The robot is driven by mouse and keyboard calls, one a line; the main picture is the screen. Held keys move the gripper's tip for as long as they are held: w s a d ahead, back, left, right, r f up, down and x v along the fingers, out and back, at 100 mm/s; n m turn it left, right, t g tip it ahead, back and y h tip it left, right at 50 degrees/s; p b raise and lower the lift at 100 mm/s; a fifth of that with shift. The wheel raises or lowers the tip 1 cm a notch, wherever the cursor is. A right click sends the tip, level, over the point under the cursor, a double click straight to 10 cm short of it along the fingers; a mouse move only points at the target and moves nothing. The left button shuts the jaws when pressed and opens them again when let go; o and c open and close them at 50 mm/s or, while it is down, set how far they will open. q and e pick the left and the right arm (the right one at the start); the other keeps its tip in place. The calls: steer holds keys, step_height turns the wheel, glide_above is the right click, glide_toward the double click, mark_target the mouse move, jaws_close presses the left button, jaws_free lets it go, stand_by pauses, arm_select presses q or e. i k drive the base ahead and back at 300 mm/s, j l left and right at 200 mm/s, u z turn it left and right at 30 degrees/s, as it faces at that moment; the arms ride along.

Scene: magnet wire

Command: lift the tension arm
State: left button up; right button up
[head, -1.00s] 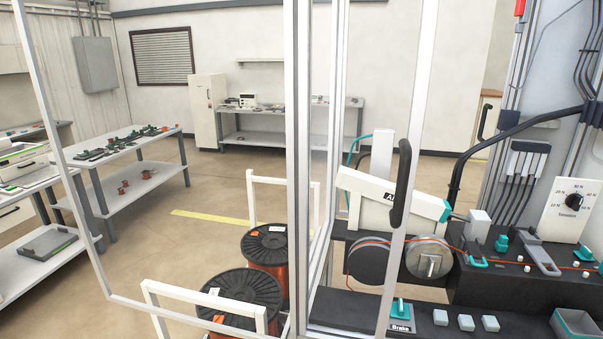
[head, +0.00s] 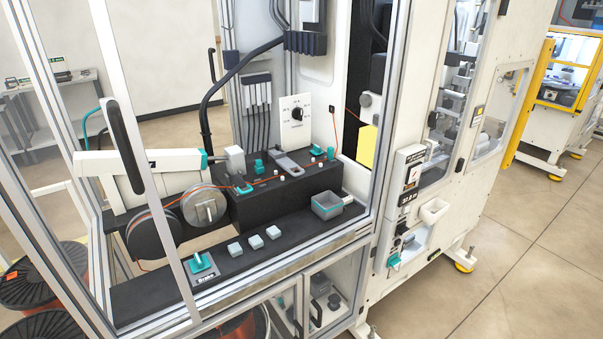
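No part is clearly readable as the tension arm. Inside the open-fronted machine cabinet, a white beam-like housing (head: 135,165) with a teal tip lies above two pulleys. A grey lever-like piece (head: 290,163) sits on top of the black block (head: 262,207), along the orange wire. The wire runs from the grey metal pulley (head: 203,207) past teal guides to the right. A white dial panel (head: 290,128) with a black knob stands behind the block. Neither of my grippers is in view.
A cabinet frame post and a door frame with a black handle (head: 124,145) stand in front of the left part. A black ledge holds a teal brake switch (head: 201,262), white buttons and a grey bin (head: 326,205). Open floor (head: 520,270) lies to the right.

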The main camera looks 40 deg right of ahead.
mark_target(286, 164)
steer(key=z, duration=1.5)
